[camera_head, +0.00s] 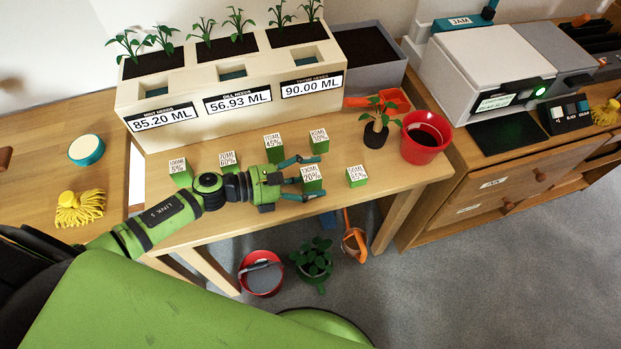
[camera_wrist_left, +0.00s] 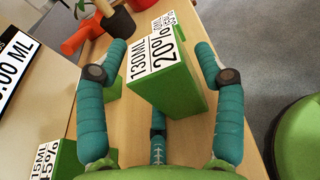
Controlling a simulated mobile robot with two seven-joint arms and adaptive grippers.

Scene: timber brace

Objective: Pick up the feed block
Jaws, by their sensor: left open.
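Several green feed blocks with white labels stand on the wooden table. The block marked 130ML 20% (camera_head: 312,180) is between the spread fingers of my left gripper (camera_head: 318,176). In the left wrist view this block (camera_wrist_left: 172,88) sits between the two teal fingers (camera_wrist_left: 155,62), with gaps on both sides. The left gripper is open. Other blocks are marked 100ML 5% (camera_head: 181,173), 70ML 60% (camera_head: 228,162), 45% (camera_head: 274,148), 30% (camera_head: 319,141) and 50ML 65% (camera_head: 356,176). My right gripper is out of view.
A white planter (camera_head: 215,116) with ML needs labels stands behind the blocks. A red pot (camera_head: 424,145), a small dark plant pot (camera_head: 376,136) and an orange tool (camera_head: 385,101) are at the table's right. A red bucket (camera_head: 262,277) is on the floor.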

